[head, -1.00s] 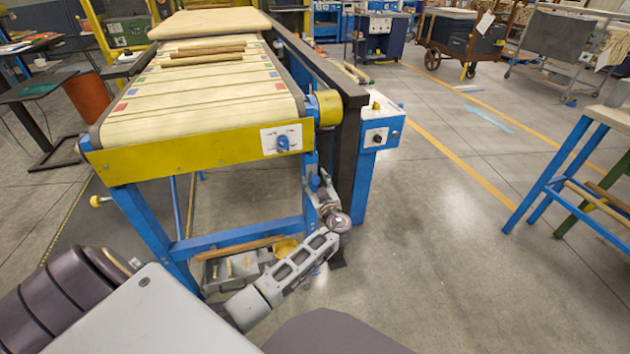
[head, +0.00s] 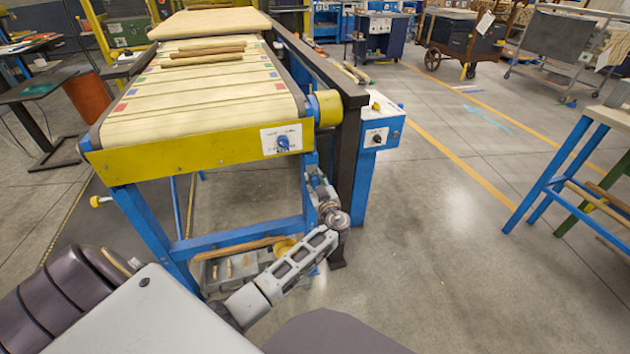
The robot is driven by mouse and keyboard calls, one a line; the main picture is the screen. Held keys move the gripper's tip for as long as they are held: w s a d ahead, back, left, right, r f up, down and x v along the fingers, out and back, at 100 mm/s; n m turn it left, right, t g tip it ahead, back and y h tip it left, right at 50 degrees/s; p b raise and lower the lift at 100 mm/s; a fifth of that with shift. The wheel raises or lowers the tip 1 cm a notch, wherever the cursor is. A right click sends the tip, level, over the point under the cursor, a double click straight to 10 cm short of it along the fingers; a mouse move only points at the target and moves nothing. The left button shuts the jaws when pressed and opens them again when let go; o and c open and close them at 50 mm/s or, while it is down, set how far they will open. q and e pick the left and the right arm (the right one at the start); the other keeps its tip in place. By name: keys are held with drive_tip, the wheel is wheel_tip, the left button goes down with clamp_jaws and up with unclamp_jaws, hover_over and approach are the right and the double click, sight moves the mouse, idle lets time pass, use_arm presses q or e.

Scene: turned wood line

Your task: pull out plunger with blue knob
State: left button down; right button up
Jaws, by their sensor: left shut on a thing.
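My left gripper (head: 316,183) is at the front right leg of the conveyor (head: 180,152), just under its yellow end plate. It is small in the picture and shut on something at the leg. That fits the plunger's blue knob, but the fingers and wrist hide it, so I cannot see the knob or how far the plunger is out. My right gripper is not in view.
A blue dial (head: 282,143) on a white plate sits above the gripper. A dark post (head: 347,170) and blue control box (head: 382,125) stand close right. Open floor lies further right.

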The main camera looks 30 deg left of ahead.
sight(316, 183)
use_arm(q)
drive_tip(key=shift+s+d+f+b, duration=0.15)
drive_tip(key=shift+s+d+b, duration=0.2)
drive_tip(key=shift+d, duration=0.1)
drive_tip(key=shift+s+d, duration=0.2)
drive_tip(key=shift+d, duration=0.05)
drive_tip(key=shift+s+d+b, duration=0.45)
drive_tip(key=shift+d+b, duration=0.05)
drive_tip(key=shift+d, duration=0.1)
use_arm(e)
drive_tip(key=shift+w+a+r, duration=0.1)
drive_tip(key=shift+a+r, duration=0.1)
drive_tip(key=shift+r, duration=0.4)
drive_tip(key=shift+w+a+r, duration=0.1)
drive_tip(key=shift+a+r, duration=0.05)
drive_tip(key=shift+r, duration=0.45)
